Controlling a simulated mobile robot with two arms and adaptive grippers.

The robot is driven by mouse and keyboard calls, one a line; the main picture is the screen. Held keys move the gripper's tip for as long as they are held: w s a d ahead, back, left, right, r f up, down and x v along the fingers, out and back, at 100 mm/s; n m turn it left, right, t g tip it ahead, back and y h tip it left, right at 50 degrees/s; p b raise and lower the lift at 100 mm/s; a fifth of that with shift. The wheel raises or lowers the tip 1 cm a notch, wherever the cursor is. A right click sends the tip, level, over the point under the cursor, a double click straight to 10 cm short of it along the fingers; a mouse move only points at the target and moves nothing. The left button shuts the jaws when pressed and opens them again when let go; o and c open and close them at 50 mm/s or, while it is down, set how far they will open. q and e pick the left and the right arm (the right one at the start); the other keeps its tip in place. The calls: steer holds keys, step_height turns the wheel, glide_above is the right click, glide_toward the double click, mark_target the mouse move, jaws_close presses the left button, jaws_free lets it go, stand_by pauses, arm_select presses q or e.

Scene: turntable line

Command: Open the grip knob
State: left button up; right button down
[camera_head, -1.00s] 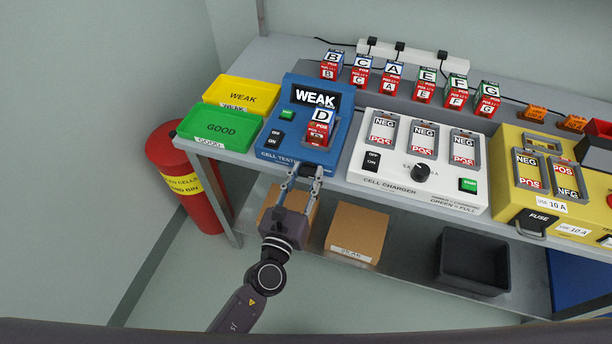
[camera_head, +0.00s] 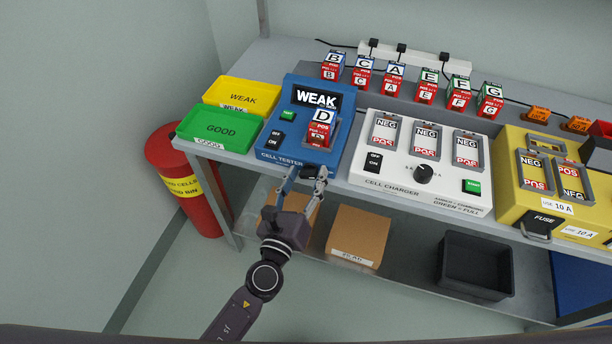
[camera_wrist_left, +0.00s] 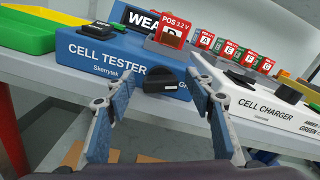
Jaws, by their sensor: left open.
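The grip knob (camera_wrist_left: 161,80) is a black knob with a pale mark on the front face of the blue cell tester (camera_head: 283,152). In the left wrist view it sits between my two fingers, beyond the tips, with no clear contact. My left gripper (camera_head: 305,177) is open and empty, just in front of the tester's front edge. A cell marked D (camera_head: 319,127) stands in the tester's slot, and the tester's screen (camera_head: 317,97) reads WEAK.
The white cell charger (camera_head: 400,190) stands right of the tester, with a narrow gap. The green GOOD tray (camera_head: 219,128) and yellow WEAK tray (camera_head: 241,95) are to its left. Cardboard boxes (camera_head: 357,237) and a black crate (camera_head: 475,265) sit on the lower shelf.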

arm_select(q)
steer(key=shift+s, duration=0.1)
steer(key=v, duration=1.1)
steer(key=shift+s, duration=0.35)
steer(key=shift+a, duration=0.15)
